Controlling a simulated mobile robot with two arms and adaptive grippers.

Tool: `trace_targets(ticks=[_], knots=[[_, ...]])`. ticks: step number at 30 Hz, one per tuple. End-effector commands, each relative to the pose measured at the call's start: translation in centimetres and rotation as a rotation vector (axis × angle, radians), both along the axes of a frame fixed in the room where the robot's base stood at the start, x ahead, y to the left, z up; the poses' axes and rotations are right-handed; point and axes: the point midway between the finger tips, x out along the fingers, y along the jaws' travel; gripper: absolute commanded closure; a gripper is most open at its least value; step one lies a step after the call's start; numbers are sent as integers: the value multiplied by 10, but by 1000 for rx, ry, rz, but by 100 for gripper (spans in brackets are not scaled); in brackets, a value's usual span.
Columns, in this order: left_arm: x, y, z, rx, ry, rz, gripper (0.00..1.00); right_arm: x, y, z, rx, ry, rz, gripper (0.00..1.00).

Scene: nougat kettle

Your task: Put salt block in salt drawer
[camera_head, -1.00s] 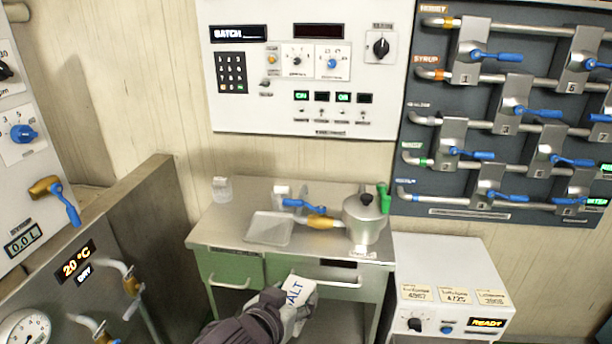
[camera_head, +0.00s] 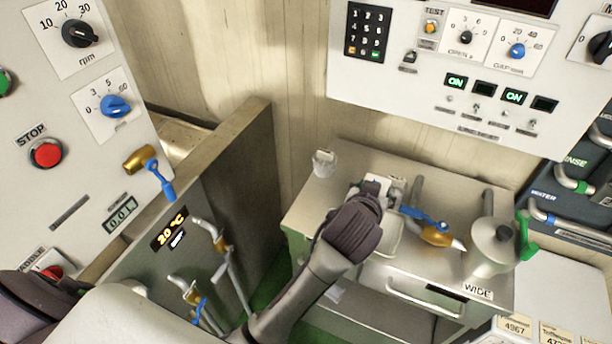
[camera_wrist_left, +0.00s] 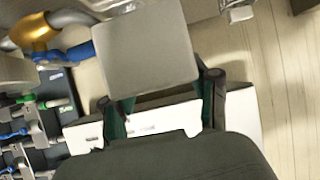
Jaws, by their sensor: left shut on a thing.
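My left gripper (camera_wrist_left: 160,105) is shut on a pale grey-white block, the salt block (camera_wrist_left: 148,55), which shows its plain face between the fingers in the left wrist view. In the head view my left gripper (camera_head: 376,186) is over the back left part of the steel cabinet top (camera_head: 458,190); the wrist hides most of the block there. The cabinet has a front drawer with a bar handle (camera_head: 425,298) at the right, near a "WIDE" label. My forearm covers much of the left drawer front (camera_head: 300,252), and no salt label is readable. My right gripper is not in view.
A steel tank wall with taps (camera_head: 235,200) rises at the left. A control panel (camera_head: 465,90) hangs behind.

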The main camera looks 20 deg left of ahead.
Motion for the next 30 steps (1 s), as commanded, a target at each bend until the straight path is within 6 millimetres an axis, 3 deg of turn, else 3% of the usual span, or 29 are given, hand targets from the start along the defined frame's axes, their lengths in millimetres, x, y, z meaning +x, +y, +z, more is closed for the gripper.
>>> trace_targets(ticks=[5,18,25,30], knots=[[5,10,-5,7,-2,-3,100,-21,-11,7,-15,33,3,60],[19,98,-57,6,-3,-3,100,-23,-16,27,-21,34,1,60],[21,110,-70,2,-3,-5,100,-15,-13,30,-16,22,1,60],[21,110,-95,2,0,-5,100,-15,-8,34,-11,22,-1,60]])
